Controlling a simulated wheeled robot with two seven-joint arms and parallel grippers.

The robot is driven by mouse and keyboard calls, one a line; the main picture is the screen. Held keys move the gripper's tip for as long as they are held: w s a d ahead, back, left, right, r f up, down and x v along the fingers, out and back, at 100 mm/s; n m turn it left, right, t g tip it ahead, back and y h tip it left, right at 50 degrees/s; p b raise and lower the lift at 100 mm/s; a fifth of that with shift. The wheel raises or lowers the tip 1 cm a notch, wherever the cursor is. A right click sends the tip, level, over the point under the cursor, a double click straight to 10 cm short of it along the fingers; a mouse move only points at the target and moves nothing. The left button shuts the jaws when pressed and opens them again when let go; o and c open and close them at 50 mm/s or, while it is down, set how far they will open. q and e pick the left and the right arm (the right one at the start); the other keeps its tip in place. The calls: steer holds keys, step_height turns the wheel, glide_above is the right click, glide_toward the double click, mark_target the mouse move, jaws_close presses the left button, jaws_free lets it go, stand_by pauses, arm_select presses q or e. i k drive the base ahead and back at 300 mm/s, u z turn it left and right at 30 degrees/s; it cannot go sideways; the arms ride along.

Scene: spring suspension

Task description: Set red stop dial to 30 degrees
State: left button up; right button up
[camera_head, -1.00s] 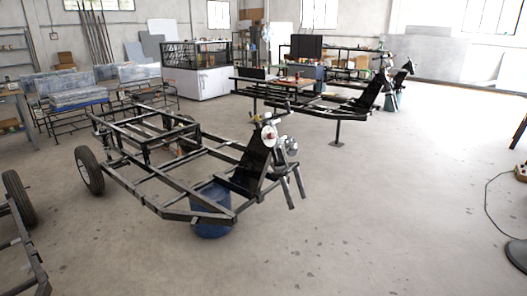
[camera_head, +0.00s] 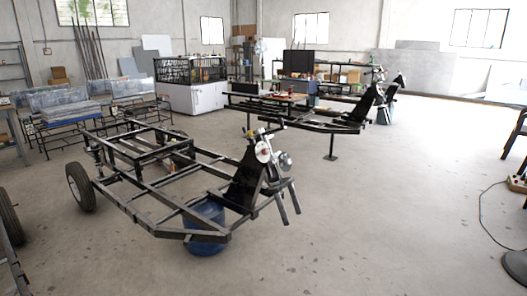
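A black metal vehicle frame (camera_head: 155,207) with wheels stands on the floor at the left and centre in the head view. Its upright front column (camera_head: 245,180) carries a round white disc (camera_head: 263,151) with a small reddish mark. I cannot tell whether this is the red stop dial, and no angle marks can be read at this distance. A box with a small red spot (camera_head: 517,184) lies at the far right edge, also too small to make out. Neither of my grippers is in view.
A blue drum (camera_head: 205,238) stands under the frame's front end. A second black frame (camera_head: 310,118) stands farther back. A cable (camera_head: 481,215) and a dark round base (camera_head: 516,264) lie at the right. The concrete floor at centre right is clear.

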mark_target(265, 152)
steer(key=u, duration=0.5)
steer(key=i, duration=1.95)
steer(key=z, duration=0.5)
steer(key=i, duration=1.35)
steer(key=z, duration=0.75)
